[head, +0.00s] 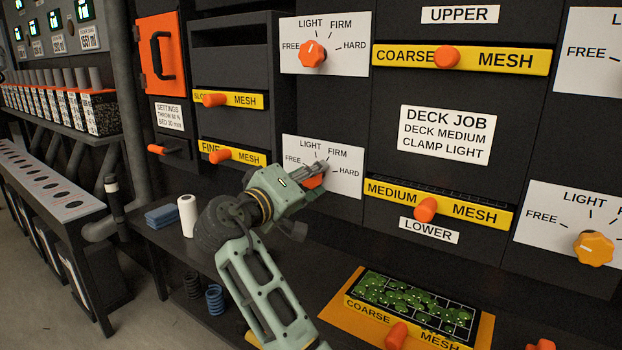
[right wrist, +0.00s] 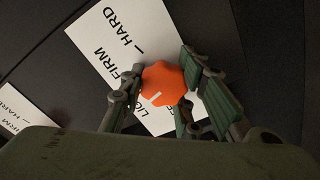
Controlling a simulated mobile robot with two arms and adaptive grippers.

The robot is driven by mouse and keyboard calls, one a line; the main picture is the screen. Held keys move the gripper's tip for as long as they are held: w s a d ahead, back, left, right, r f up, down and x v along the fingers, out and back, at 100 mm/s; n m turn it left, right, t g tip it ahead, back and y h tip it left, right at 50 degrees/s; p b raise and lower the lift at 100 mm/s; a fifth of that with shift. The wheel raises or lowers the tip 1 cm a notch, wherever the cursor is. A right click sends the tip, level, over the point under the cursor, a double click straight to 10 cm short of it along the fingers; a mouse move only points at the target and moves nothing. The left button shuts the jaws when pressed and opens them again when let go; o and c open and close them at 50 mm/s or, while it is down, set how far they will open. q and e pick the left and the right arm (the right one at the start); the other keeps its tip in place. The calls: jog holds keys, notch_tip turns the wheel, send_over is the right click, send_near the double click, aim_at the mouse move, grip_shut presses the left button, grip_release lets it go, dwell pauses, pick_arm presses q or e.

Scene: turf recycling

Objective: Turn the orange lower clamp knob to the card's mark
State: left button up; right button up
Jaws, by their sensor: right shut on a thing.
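The orange lower clamp knob (right wrist: 166,84) sits on a white dial plate (head: 345,182) marked FREE, LIGHT, FIRM and HARD. My right gripper (head: 316,172) is at this knob, its two fingers on either side of it and shut on it, as the right wrist view (right wrist: 164,84) shows. The knob's white pointer slants down-left there, toward the partly hidden LIGHT lettering; a finger covers the ticks, so the exact setting is unclear. In the head view the gripper hides most of the knob. The card (head: 445,135) reads DECK JOB, DECK MEDIUM, CLAMP LIGHT. My left gripper is not in view.
The upper clamp knob (head: 313,54) is above. A MEDIUM MESH deck (head: 425,209) is in the lower slot to the right. A COARSE MESH tray (head: 484,330) with green bits lies on the bench below. A white cylinder (head: 187,215) and blue pads (head: 165,214) stand left.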

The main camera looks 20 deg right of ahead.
jog(key=shift+r, duration=0.3)
jog(key=o, duration=1.1)
jog(key=shift+s+d, duration=0.1)
jog(key=shift+d, duration=0.05)
jog(key=shift+f, duration=0.1)
